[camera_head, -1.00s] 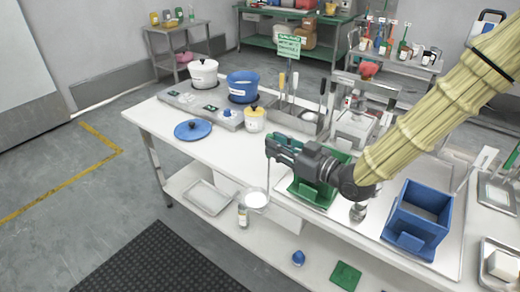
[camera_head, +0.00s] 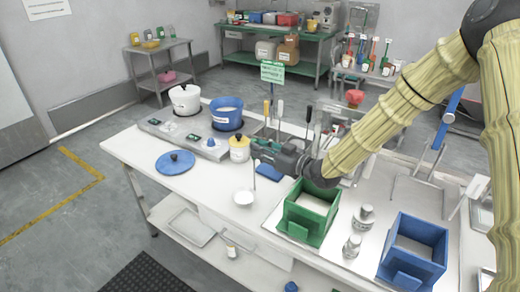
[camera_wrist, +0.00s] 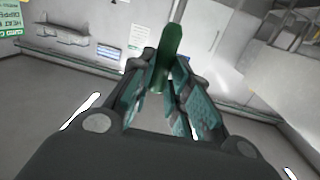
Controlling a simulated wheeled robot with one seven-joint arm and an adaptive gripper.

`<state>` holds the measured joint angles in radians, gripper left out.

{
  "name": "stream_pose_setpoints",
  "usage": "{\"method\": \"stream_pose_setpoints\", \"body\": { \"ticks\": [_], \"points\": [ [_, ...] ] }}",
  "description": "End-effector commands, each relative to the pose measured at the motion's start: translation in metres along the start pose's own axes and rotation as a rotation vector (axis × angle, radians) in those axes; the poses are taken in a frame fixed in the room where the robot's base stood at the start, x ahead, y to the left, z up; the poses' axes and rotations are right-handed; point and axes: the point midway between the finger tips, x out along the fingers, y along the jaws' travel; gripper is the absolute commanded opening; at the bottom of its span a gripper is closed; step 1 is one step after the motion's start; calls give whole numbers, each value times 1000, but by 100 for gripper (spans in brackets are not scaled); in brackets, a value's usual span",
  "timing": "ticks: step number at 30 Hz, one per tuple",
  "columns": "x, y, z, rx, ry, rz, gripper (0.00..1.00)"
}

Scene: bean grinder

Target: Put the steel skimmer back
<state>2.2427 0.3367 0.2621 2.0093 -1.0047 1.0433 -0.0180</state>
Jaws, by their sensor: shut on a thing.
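My gripper (camera_head: 256,152) is shut on the upper part of the steel skimmer (camera_head: 243,198). Its thin shaft hangs down from the fingers and its round pale head shows over the front of the white counter (camera_head: 212,182). I cannot tell whether the head touches the counter. In the wrist view, a green handle (camera_wrist: 172,45) stands up between the fingertips (camera_wrist: 170,85). Behind my gripper, upright tools (camera_head: 267,112) stand near the green sign; their holder is mostly hidden by my gripper.
A green box (camera_head: 308,212), metal pieces (camera_head: 352,246) and a blue box (camera_head: 413,251) stand to the right. The counter's front left is clear.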

Motion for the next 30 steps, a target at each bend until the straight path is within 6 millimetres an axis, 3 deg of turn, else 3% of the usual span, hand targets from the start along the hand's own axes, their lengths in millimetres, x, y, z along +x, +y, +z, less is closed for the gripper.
{"method": "stream_pose_setpoints", "body": {
  "ticks": [12, 21, 30],
  "points": [
    [24, 29, 2, 1, 0, -1, 0],
    [24, 28, 30, 1, 1, -1, 0],
    [24, 28, 36, 0, 2, 0, 0]
  ]
}}
